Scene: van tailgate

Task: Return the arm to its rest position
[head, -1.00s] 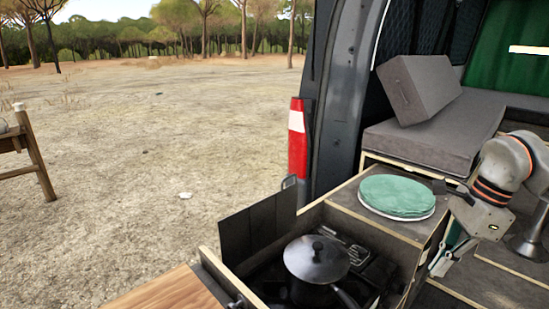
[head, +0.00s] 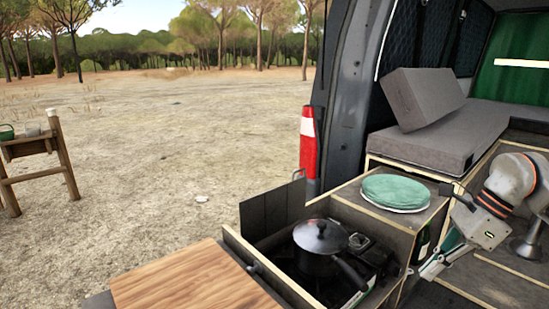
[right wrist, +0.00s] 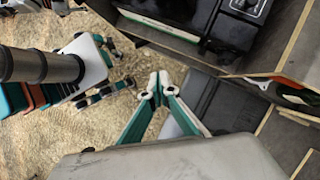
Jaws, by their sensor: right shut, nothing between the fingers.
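My right gripper (head: 432,268) hangs at the right of the head view, beside the van's kitchen unit, with its fingers pointing down and to the left. It is shut and empty. In the right wrist view its green-and-white fingers (right wrist: 158,84) meet at the tips, above the gap between the sandy ground and the van's interior. My right arm (head: 508,185) is bent at the right edge of the head view. My left gripper is not in the head view.
A black lidded pot (head: 320,247) sits on the stove in the open kitchen box. Green plates (head: 395,191) are stacked on the counter behind it. A wooden board (head: 195,280) lies in front. Grey cushions (head: 425,97) are in the van. A wooden chair (head: 60,165) stands far left.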

